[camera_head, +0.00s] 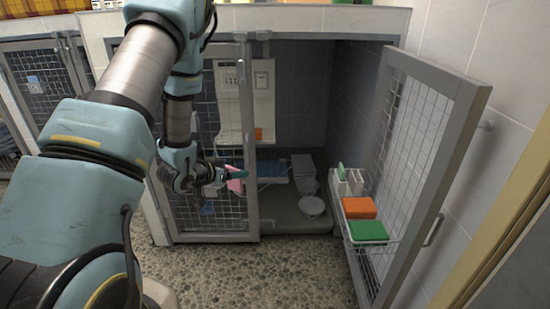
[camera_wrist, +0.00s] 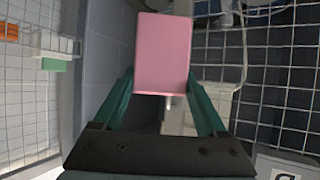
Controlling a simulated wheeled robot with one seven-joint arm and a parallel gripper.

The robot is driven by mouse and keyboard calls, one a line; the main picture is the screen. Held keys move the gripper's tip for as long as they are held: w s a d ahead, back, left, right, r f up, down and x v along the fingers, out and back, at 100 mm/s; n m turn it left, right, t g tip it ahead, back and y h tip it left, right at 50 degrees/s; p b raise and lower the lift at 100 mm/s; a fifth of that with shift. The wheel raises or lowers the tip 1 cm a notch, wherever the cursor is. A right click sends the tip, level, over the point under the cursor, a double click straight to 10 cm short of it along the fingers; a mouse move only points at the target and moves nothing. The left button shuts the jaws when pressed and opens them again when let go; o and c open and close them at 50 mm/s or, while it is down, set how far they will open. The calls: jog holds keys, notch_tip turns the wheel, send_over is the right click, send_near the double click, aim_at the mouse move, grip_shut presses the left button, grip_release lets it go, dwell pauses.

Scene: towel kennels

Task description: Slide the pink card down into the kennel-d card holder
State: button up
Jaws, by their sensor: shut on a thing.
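The pink card (camera_wrist: 163,53) is held upright in the wrist view between the two green fingers of my gripper (camera_wrist: 162,84). In the head view the card (camera_head: 235,182) shows as a small pink patch beside my gripper (camera_head: 228,174), in front of the mesh door on the left of the open kennel. A white plate with a dark mark (camera_wrist: 285,172) is cut off at the lower right of the wrist view; its letter is too partial to read. I cannot clearly make out the kennel-d card holder; the arm and card hide part of the door.
The kennel's right mesh door (camera_head: 440,150) stands open, with a wire basket holding an orange block (camera_head: 358,208) and a green block (camera_head: 368,231). Inside are a white bowl (camera_head: 312,206) and a grey box (camera_head: 304,172). The speckled floor (camera_head: 270,270) in front is clear.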

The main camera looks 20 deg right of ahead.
jog(key=a+f+n+t+y, duration=0.1)
jog(key=a+n+y, duration=0.2)
jog(key=a, duration=0.5)
jog(key=w+a+f+n+t+y, duration=0.1)
jog(key=a+f+n+t+y, duration=0.1)
jog(key=a, duration=0.7)
jog(key=a+f+n+t+y, duration=0.1)
jog(key=a+n+y, duration=0.3)
jog(key=a, duration=0.5)
jog(key=shift+w+a+f+n+t+y, duration=0.2)
jog(key=shift+w+f+n+t+y, duration=0.25)
jog(key=shift+n, duration=0.35)
